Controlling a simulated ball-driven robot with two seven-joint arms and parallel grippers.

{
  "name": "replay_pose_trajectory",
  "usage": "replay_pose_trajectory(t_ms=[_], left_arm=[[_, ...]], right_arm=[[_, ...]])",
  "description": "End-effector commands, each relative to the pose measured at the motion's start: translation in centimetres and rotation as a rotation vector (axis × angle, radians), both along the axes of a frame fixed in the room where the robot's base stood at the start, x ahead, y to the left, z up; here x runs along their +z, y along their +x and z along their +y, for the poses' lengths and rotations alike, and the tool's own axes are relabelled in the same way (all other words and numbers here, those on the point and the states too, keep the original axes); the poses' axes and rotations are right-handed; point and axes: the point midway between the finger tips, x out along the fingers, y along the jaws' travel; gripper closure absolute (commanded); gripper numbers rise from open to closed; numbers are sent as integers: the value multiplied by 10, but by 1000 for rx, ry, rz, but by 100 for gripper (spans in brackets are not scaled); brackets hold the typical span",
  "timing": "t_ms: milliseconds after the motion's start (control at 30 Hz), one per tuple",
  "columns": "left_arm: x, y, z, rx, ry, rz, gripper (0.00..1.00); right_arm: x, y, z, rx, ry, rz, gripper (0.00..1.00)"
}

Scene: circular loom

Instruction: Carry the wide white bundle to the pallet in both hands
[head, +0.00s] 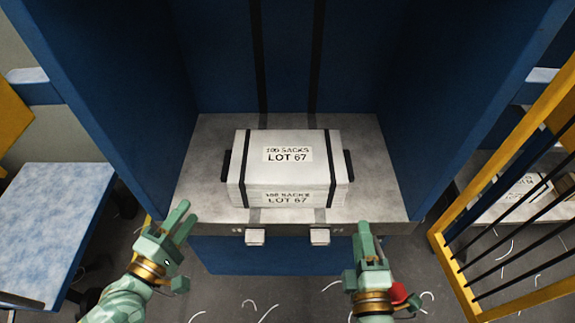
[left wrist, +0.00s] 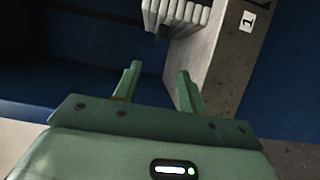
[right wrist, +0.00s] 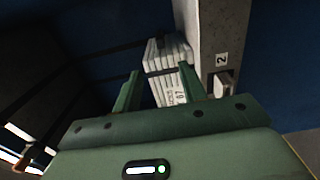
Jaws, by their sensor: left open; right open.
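The wide white bundle (head: 288,168) sits on a grey shelf (head: 210,150) inside a blue bay. It has two black straps, labels reading LOT 67, and a dark handle at each side. My left gripper (head: 182,216) is open and empty, in front of the shelf and left of the bundle. My right gripper (head: 366,238) is open and empty, in front of the shelf and right of the bundle. Neither touches the bundle. Part of the bundle shows in the left wrist view (left wrist: 184,20) and in the right wrist view (right wrist: 165,58). The pallet is not clearly identifiable.
Blue walls (head: 130,90) flank the shelf on both sides. A yellow railing with black bars (head: 510,190) stands at the right, with another labelled white bundle (head: 522,188) behind it. A pale blue-topped table (head: 50,220) is at the left. White scraps litter the floor.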

Motion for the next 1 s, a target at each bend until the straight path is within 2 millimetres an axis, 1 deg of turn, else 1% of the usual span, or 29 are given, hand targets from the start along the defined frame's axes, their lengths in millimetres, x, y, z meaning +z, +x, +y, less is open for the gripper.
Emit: replay_pose_trajectory(t_ms=[167,700,833,1000], left_arm=[[1,16,-6,1,0,-3,58],[1,113,-47,0,0,-2,58],[1,132,-54,0,1,-2,58],[0,146,-60,0,1,0,58]], right_arm=[[1,18,0,-3,0,-3,58],[1,123,0,-1,0,-2,58],[1,142,0,-1,0,-1,58],[0,157,0,-1,-1,-1,58]])
